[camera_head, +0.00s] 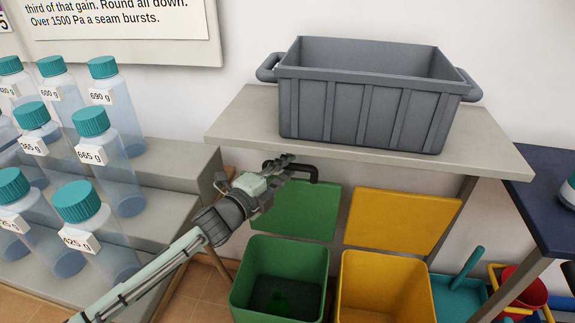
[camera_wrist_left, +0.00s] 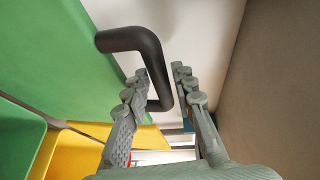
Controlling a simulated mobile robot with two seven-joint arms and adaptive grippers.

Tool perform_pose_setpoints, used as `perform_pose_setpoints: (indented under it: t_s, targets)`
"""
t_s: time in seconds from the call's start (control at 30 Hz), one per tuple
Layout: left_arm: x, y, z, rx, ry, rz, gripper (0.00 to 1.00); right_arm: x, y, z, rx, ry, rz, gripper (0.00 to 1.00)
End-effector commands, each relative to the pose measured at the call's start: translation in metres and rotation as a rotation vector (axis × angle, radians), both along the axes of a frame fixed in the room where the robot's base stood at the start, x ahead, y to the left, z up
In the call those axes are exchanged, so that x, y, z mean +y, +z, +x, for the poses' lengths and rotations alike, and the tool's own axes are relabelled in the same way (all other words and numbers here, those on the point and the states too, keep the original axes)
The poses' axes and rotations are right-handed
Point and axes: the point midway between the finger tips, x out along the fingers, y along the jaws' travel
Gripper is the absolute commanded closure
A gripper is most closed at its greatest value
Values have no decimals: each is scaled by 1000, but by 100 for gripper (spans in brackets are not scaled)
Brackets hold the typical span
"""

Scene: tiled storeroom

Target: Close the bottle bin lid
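The green bin (camera_head: 244,290) stands on the floor below the shelf, with a dark green shape inside. Its green lid (camera_head: 305,213) is raised, leaning back behind the opening; it also shows in the wrist view (camera_wrist_left: 60,60). A black bent handle (camera_head: 304,168) is on the lid's upper edge, and it shows large in the wrist view (camera_wrist_left: 135,40). My left gripper (camera_head: 284,168) is at this handle. In the wrist view its fingers (camera_wrist_left: 163,88) are apart, with the handle's lower part between or just beyond the tips; contact is unclear. My right gripper is not in view.
A yellow bin (camera_head: 345,290) with a raised yellow lid (camera_head: 400,219) stands beside the green one. The shelf (camera_head: 235,119) above holds a grey crate (camera_head: 365,108). Stepped blocks with several bottles are at left. A dark blue table (camera_head: 550,190) is at right.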

Motion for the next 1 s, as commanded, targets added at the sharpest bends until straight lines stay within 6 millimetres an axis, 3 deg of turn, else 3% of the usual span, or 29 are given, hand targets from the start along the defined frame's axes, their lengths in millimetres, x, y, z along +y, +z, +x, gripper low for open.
perform_pose_setpoints:
  t_s: [0.4, 0.6, 1.0]
  targets:
    - [-7, -1, 10, 0, 0, 0, 74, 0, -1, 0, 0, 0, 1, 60]
    - [-7, -1, 10, 0, 0, 0, 99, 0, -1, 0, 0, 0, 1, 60]
    - [-6, -1, 9, -1, 0, -1, 100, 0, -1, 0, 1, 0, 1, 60]
